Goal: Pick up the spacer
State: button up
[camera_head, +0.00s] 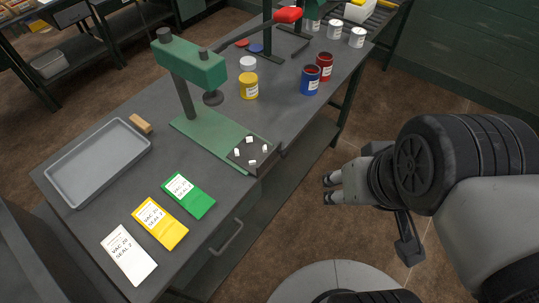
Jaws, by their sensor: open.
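No thing is labelled as the spacer. A small tan wooden-looking block (141,124) lies on the dark workbench (105,180), beside the far right corner of the grey tray, and may be the spacer. A dark block with several white pegs (250,154) sits at the right end of the green press base. My gripper (327,190) is open and empty, pointing left. It appears in front of the floor, right of the bench edge, well apart from both blocks.
A green press (190,65) stands mid-bench. The empty grey tray (97,160) lies left. White (128,255), yellow (160,222) and green (188,195) cards lie near the front edge. Yellow (249,85), blue (309,80) and red (325,66) cans stand farther back. A handle (228,238) juts from the bench front.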

aim_at(247, 63)
jog(key=i+l, duration=0.25)
jog(key=i, duration=0.3)
jog(key=i+l, duration=0.3)
jog(key=i, duration=0.2)
jog(key=i+l+u, duration=0.1)
jog(key=i+l, duration=0.15)
jog(key=i, duration=0.3)
jog(key=u, duration=0.4)
jog(key=i+l+u, duration=0.1)
jog(key=u, duration=0.3)
jog(key=l+u, duration=0.15)
jog(key=u, duration=0.25)
jog(key=i+l+u, duration=0.1)
jog(key=u, duration=0.3)
